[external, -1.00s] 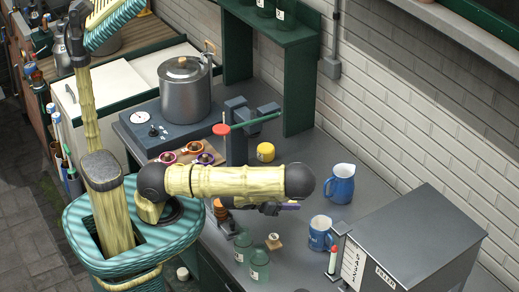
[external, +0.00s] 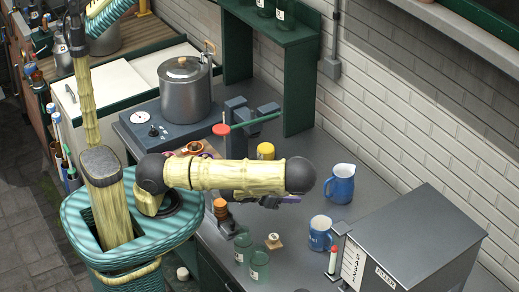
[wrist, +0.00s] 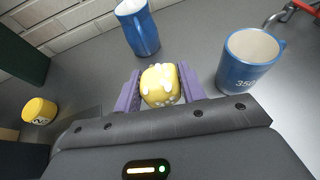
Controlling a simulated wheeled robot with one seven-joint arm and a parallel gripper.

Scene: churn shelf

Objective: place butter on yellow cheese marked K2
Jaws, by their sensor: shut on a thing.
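My gripper (wrist: 160,80) has its purple fingers shut on a rounded yellow lump with white spots, the butter (wrist: 161,85). In the external view my gripper (external: 289,199) is above the counter, and the butter cannot be made out there. A short yellow cylinder, the yellow cheese (wrist: 39,111), is at the left of the wrist view, apart from the gripper. Its dark marking is too small to read for certain. In the external view the cheese (external: 265,150) is behind my arm, its lower part hidden.
A blue jug (external: 340,184) and a blue mug (external: 320,234) stand right of my gripper. A grey box (external: 410,240) is at the front right. A green bar (external: 255,120) juts out behind the cheese.

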